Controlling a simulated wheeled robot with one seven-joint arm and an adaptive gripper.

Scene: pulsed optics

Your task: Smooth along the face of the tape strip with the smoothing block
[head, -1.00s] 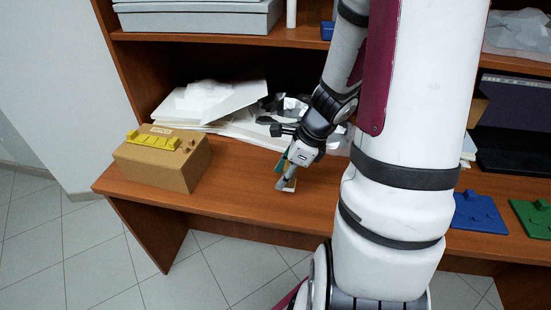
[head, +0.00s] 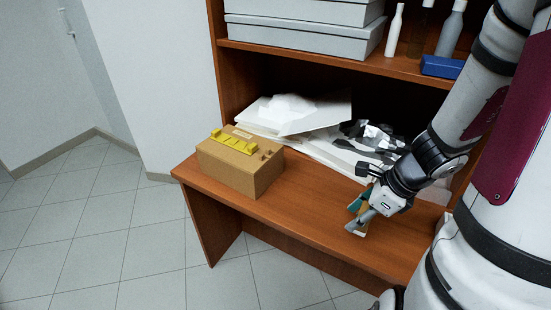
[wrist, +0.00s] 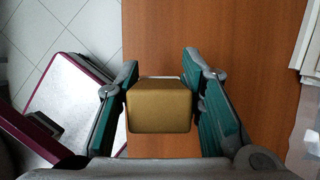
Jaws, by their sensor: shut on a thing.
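The smoothing block (wrist: 160,106) is a tan block held between the green-padded fingers of my gripper (wrist: 160,88) in the wrist view. In the head view my gripper (head: 360,216) is above the front of the desk, right of the cardboard box and apart from it. The block is mostly hidden by the fingers there. A yellow strip with raised tabs (head: 235,143) lies along the top of the cardboard box (head: 228,170). It looks like the tape strip, though its face is too small to read in detail.
The box stands at the left end of the wooden desk (head: 290,215). White sheets (head: 310,120) and dark crumpled pieces (head: 372,140) lie behind. The shelf above holds grey boxes (head: 300,30), bottles (head: 394,32) and a blue block (head: 441,66). Desk between box and gripper is clear.

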